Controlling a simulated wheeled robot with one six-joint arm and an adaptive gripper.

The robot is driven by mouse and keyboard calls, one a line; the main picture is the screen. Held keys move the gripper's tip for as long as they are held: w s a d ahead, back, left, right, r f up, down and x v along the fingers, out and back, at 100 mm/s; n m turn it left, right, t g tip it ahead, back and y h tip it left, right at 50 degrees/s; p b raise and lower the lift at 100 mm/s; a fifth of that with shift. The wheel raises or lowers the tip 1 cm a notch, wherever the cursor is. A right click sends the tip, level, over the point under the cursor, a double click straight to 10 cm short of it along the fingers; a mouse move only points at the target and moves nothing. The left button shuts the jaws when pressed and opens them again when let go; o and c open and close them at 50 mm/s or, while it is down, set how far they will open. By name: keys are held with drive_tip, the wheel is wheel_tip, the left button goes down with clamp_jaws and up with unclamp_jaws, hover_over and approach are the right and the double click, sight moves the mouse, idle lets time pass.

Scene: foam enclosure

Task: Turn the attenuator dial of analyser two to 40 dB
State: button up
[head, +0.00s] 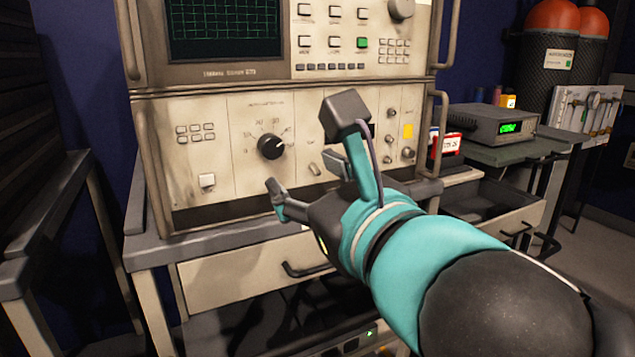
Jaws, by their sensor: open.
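The analyser (198,107) stands on a grey bench, with a screen in its upper unit and a cream lower panel. The black attenuator dial (271,146) sits on the lower panel, with a printed scale around it. Its light pointer mark faces right and slightly up; the scale figures are too small to read surely. My gripper (303,172) is open and empty, in front of the panel, below and to the right of the dial. It appears apart from the dial. No label showing which analyser is number two is legible.
Metal handles (153,172) stick out at the panel's sides. A small knob (314,169) sits right of the dial. A grey instrument with a green display (493,124) stands on a side table at right. An open drawer (490,222) juts out below it.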

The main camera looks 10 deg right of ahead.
drive_tip(key=shift+v, duration=0.85)
drive_tip(key=s+a+r+n+g+y, duration=0.25)
drive_tip(key=a+n+y, duration=0.55)
drive_tip(key=n, duration=0.8)
drive_tip(key=s+a+f+n+g+h+p, duration=0.1)
drive_tip(key=a+f+n+g, duration=0.3)
drive_tip(key=f+n, duration=0.6)
drive_tip(key=d+f+n+g+h+p, duration=0.2)
drive_tip(key=d+f+n+g+h, duration=0.25)
drive_tip(key=d+f+h, duration=0.55)
drive_tip(key=w+d+f+m+h+p, duration=0.1)
drive_tip(key=d+f+h+p, duration=0.1)
drive_tip(key=d+f, duration=0.4)
drive_tip(key=shift+w+d+f+g, duration=0.25)
drive_tip(key=shift+d+f+g, duration=0.15)
drive_tip(key=shift+d, duration=2.15)
